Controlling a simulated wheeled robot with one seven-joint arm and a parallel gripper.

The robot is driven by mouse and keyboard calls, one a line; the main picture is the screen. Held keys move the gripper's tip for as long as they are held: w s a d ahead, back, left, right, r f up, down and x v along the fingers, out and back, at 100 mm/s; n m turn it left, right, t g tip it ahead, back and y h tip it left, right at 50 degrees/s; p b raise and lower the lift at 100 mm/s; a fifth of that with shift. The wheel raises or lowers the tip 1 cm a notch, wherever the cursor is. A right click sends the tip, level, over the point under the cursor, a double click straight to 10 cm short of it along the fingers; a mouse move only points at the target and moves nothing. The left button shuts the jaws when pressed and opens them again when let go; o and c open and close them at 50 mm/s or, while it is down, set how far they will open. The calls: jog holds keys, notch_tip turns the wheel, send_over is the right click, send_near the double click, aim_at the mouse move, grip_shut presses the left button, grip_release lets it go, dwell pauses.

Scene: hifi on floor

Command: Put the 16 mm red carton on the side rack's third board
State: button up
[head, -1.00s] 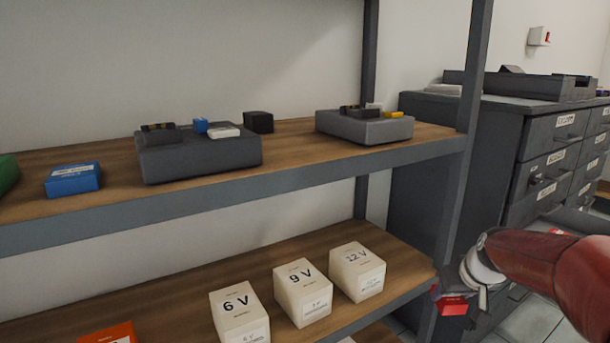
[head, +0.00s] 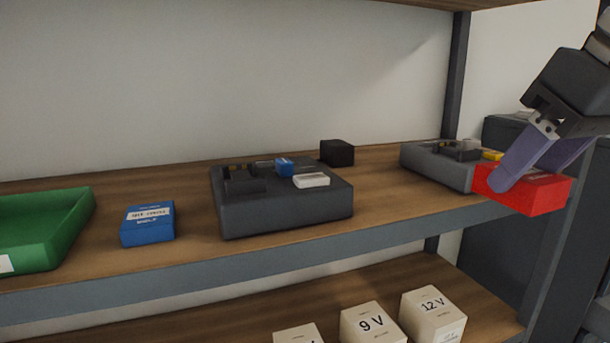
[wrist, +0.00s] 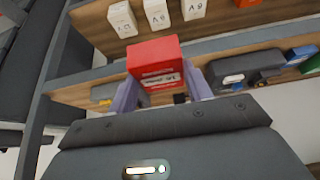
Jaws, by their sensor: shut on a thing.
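The red carton (head: 532,190) is at the right of the head view, at the front right end of the wooden board (head: 385,205). My gripper (head: 508,178) is shut on it, with a pale purple finger across its left part. In the wrist view the red carton (wrist: 156,65) sits between both fingers of my gripper (wrist: 160,90), its white label facing the camera. The carton overlaps the board's front edge in the head view; I cannot tell whether it touches the board.
A grey tray (head: 425,168) with small parts is just left of the carton. A dark grey tray (head: 285,212), a blue carton (head: 147,223), a black box (head: 337,152) and a green bin (head: 50,232) share the board. Cream voltage boxes (head: 372,325) stand below. A rack post (head: 560,240) is at right.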

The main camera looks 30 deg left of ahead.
jog(key=w+a+f+p, duration=0.1)
jog(key=w+a, duration=0.3)
jog(key=a, duration=0.1)
jog(key=w+a+p, duration=0.1)
jog(key=w+a, duration=0.3)
jog(key=a, duration=0.1)
jog(key=w+a+f, duration=0.1)
jog(key=w+a, duration=0.3)
jog(key=a, duration=0.1)
jog(key=shift+w+f+p, duration=0.3)
jog(key=shift+f+p, duration=0.05)
jog(key=shift+p, duration=0.05)
notch_tip(320, 180, down, 4)
jog(key=shift+r+b, duration=0.1)
jog(key=shift+b, duration=1)
jog(key=shift+w+a+f, duration=0.1)
jog(key=shift+w+f, duration=0.05)
jog(key=shift+f, duration=0.1)
jog(key=shift+f, duration=0.1)
jog(key=o, duration=1)
jog(key=shift+o, duration=0.2)
